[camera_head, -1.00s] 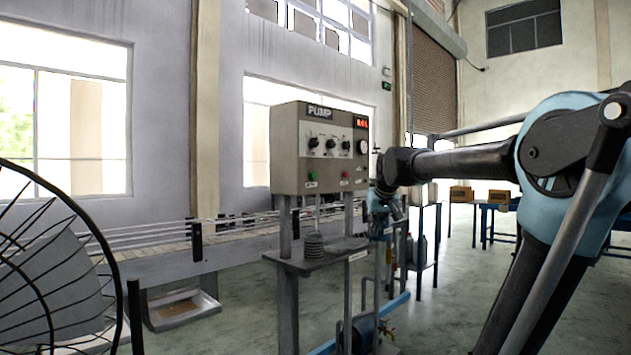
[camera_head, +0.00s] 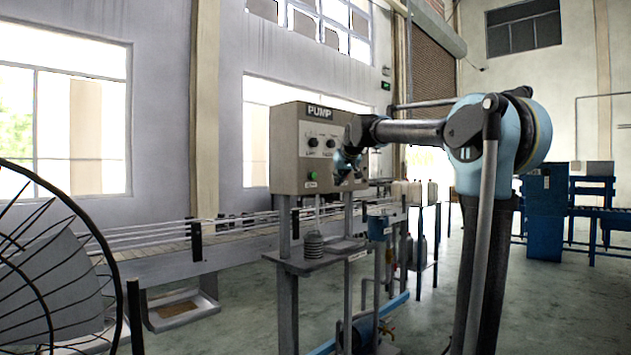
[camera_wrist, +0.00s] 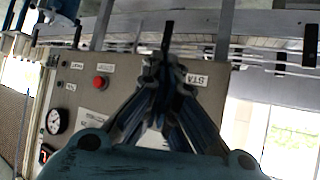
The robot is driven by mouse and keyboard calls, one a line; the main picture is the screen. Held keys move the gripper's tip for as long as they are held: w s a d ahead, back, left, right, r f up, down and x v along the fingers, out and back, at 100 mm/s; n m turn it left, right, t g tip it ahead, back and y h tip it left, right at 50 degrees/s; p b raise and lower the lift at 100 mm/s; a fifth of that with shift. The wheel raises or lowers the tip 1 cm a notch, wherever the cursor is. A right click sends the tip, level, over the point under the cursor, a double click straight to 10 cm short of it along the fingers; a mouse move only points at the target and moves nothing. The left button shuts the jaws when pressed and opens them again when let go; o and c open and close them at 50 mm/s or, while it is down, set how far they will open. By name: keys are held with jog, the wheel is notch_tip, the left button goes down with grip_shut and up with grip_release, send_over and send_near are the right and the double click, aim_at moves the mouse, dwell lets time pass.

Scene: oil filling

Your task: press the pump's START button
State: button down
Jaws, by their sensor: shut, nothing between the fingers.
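The grey pump control box (camera_head: 287,150) stands on posts, with a PUMP sign on top. Its green button (camera_head: 312,176), low on the front, shows just left of my gripper (camera_head: 342,178). My gripper is shut and empty, in front of the lower panel; I cannot tell if it touches. In the wrist view my closed fingers (camera_wrist: 165,62) lie over the panel (camera_wrist: 87,104), beside an upside-down label beginning "STA" (camera_wrist: 197,79). The green button is not visible there, probably behind the fingers. A red button (camera_wrist: 100,82) shows to their left.
Knobs (camera_head: 313,142) sit above the green button. A gauge (camera_wrist: 56,121) shows at the panel's left in the wrist view. A shelf with a stack of grey discs (camera_head: 314,246) lies below the box. A conveyor (camera_head: 160,241) runs behind; a wire fan guard (camera_head: 50,265) is at left.

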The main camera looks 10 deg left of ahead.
aim_at(314, 175)
jog(key=shift+a, duration=0.1)
jog(key=w+a, duration=0.5)
jog(key=a, duration=0.1)
jog(key=shift+w+a, duration=0.15)
jog(key=shift+a, duration=0.25)
jog(key=shift+w+a, duration=0.1)
dwell(1.4)
jog(key=shift+w+a, duration=0.15)
jog(key=shift+a, duration=0.05)
jog(key=shift+w+a, duration=0.35)
jog(key=shift+a, duration=0.15)
dwell(1.1)
jog(key=shift+s+d, duration=0.1)
jog(key=shift+d, duration=0.1)
jog(key=shift+s+d, duration=0.5)
jog(key=shift+d, duration=0.1)
dwell(0.4)
